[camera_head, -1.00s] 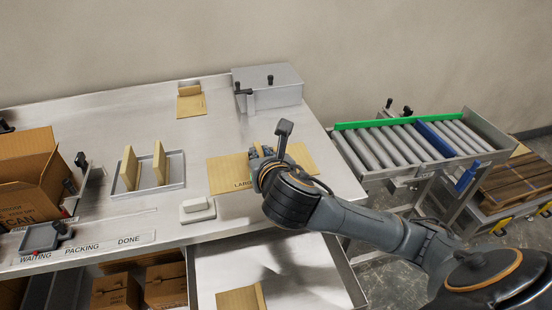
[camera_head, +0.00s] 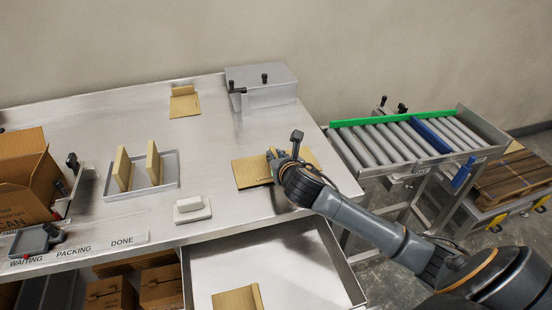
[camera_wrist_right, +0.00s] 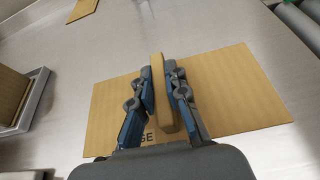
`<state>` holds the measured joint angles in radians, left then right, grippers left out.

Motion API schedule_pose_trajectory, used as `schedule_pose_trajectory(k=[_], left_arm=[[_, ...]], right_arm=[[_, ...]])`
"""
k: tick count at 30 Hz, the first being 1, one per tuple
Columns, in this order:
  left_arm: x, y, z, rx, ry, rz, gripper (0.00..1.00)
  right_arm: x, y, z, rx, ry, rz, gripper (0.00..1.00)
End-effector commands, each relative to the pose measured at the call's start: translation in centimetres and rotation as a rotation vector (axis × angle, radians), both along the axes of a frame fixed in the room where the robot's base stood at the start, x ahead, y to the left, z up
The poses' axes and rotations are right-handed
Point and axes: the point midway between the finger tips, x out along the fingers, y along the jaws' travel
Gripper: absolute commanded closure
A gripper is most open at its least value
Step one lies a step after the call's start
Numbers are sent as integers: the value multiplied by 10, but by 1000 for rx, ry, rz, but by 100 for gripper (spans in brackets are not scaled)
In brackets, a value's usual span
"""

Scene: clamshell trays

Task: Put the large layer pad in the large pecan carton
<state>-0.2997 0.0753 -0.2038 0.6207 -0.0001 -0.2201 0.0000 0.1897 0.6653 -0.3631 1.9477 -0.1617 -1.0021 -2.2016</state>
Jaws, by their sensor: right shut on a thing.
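The large layer pad (camera_head: 250,174) is a flat brown cardboard sheet with an upright rib. It is over the right part of the steel table, and I cannot tell whether it touches the table. My right gripper (camera_head: 275,158) is shut on the rib. The right wrist view shows the rib (camera_wrist_right: 161,80) between the fingers and the sheet (camera_wrist_right: 235,95) spread out below, with part of its printing hidden. The pecan carton (camera_head: 30,200) is brown and open-flapped at the left, cut off by the picture edge. My left gripper is not in view.
A shallow tray (camera_head: 172,186) with two upright cardboard pieces stands between carton and pad. A white block (camera_head: 192,209), a small pad (camera_head: 184,104) and a grey metal box (camera_head: 265,92) are also on the table. An open drawer (camera_head: 290,262) is in front; a roller conveyor (camera_head: 400,145) is right.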

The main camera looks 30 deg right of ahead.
Motion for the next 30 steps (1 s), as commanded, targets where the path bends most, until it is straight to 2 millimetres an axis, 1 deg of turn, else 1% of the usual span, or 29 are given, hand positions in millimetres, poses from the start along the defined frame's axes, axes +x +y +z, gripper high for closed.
schedule_pose_trajectory(k=[1,3,13,14,15,17,25,28,30], left_arm=[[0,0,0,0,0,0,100],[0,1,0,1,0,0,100],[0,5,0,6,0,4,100],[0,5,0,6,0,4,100],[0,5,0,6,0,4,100],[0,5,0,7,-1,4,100],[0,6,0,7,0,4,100],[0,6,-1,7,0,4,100],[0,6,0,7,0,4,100]], right_arm=[[0,0,-4,1,-1,0,100],[0,0,-6,0,-2,0,100],[0,0,-9,-2,-3,-1,100],[0,0,-9,-2,-3,-1,84],[0,0,-9,-1,-3,-1,76],[0,0,-9,-1,-3,-1,64],[0,0,-8,-1,-3,0,63],[0,0,-5,0,-4,1,63],[-6,1,-3,-2,-4,2,63]])
